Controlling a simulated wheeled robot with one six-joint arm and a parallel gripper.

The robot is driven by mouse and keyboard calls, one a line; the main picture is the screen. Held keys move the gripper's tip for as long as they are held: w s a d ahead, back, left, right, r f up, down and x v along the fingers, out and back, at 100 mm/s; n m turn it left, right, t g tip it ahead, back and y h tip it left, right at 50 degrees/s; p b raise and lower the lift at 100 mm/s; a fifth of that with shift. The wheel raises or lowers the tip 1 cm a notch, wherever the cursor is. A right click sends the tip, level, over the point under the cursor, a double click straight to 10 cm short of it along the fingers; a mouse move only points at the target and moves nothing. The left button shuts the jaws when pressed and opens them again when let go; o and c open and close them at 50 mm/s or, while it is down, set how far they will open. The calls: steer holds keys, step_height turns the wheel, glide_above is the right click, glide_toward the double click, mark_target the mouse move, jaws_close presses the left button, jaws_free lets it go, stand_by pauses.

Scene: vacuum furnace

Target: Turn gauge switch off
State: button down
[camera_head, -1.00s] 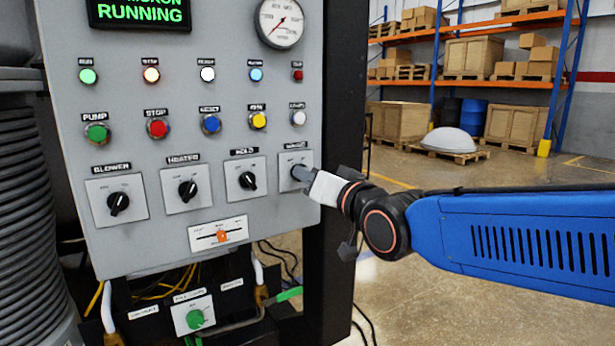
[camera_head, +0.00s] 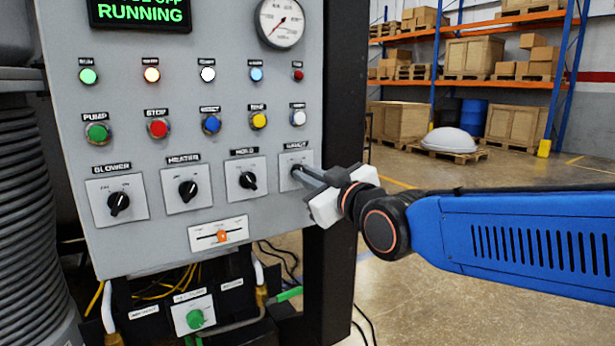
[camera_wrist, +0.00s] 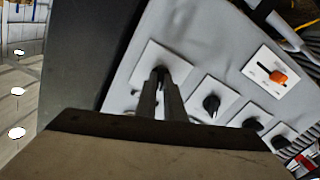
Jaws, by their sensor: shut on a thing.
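The gauge switch is a dark rotary knob on a square light plate (camera_head: 287,161), rightmost in the row of switches on the grey control panel. My gripper (camera_head: 299,174) reaches it from the right, with its fingers shut on the gauge switch. In the wrist view the two fingers (camera_wrist: 159,92) close around the dark gauge knob (camera_wrist: 160,72) on its plate. The fingers hide most of the knob, so its pointer cannot be read. The green display (camera_head: 138,12) reads "RUNNING", with a cut-off line ending in "OFF" above it.
The hold switch (camera_head: 248,181), heater switch (camera_head: 188,190) and blower switch (camera_head: 118,203) sit left of the gauge switch. An orange slider (camera_head: 221,236) is below. Push buttons and lamps are above. A dark post stands along the panel's right edge; open floor lies beyond it.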

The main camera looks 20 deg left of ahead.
steer(key=shift+n, duration=1)
steer(key=c, duration=1.9)
jaws_free()
steer(key=shift+o, duration=0.2)
steer(key=shift+s+d, duration=0.1)
steer(key=v, duration=1.7)
steer(key=shift+d, duration=0.1)
